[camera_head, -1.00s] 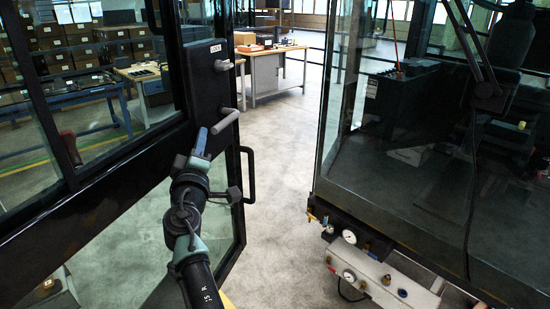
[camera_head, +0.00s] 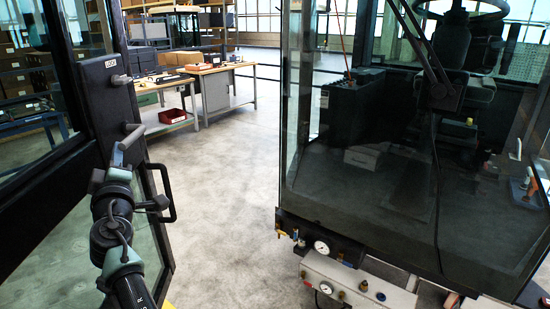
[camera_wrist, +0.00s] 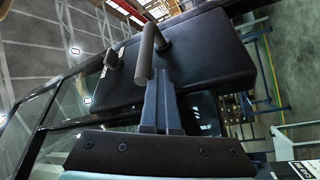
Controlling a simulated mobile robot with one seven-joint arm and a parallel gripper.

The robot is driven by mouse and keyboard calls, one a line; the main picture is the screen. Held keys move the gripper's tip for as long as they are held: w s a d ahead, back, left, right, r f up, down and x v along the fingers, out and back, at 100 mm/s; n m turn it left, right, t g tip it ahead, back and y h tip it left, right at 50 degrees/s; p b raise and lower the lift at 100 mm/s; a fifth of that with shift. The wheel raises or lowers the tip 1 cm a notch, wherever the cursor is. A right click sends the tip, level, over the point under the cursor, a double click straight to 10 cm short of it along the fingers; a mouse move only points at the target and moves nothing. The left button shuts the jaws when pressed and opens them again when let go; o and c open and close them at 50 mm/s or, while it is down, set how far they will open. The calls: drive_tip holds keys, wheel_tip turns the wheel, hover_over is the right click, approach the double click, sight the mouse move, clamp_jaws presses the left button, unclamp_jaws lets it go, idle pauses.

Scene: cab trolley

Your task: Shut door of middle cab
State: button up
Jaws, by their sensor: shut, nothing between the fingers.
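The cab door (camera_head: 108,95) stands open at the left of the head view, a dark frame with glass panes. A floor gap separates it from the glazed cab (camera_head: 375,190) on the right. A grey lever handle (camera_head: 131,141) sticks out of the door panel, with a black grab bar (camera_head: 168,195) below. My gripper (camera_head: 121,163) is shut and empty, just below the lever in the head view. In the wrist view, the closed fingers (camera_wrist: 160,85) overlap the door's dark panel beside the grey lever (camera_wrist: 146,55); whether they touch it I cannot tell.
Gauges and valves sit on a pale box (camera_head: 350,280) below the cab's front edge. Workbenches (camera_head: 215,90) with a red bin (camera_head: 172,116) stand behind. The concrete floor (camera_head: 220,190) between door and cab is clear.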

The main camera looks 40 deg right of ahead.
sight(80, 208)
drive_tip(key=shift+o, duration=1.1)
drive_tip(key=shift+d+r, duration=0.35)
drive_tip(key=shift+d, duration=0.15)
drive_tip(key=shift+o, duration=1.2)
drive_tip(key=shift+w+d+f, duration=0.35)
drive_tip(key=shift+w+f, duration=0.05)
drive_tip(key=shift+f, duration=0.05)
drive_tip(key=shift+o, duration=0.4)
drive_tip(key=shift+w+d+f, duration=0.1)
drive_tip(key=shift+w+f, duration=0.05)
drive_tip(key=shift+f, duration=0.2)
drive_tip(key=shift+s+a+f+p, duration=0.3)
drive_tip(key=shift+s+a+f, duration=0.25)
drive_tip(key=shift+s+a, duration=1.25)
drive_tip(key=shift+s+a+f+p, duration=0.3)
drive_tip(key=shift+s+a+f, duration=0.2)
drive_tip(key=shift+s+a, duration=1.3)
drive_tip(key=shift+s+a+f+p, duration=0.45)
drive_tip(key=shift+s+a, duration=0.7)
drive_tip(key=shift+a, duration=1.25)
drive_tip(key=shift+s+f, duration=0.1)
drive_tip(key=shift+d+r+b, duration=0.2)
drive_tip(key=shift+b, duration=0.15)
drive_tip(key=shift+s+f, duration=0.1)
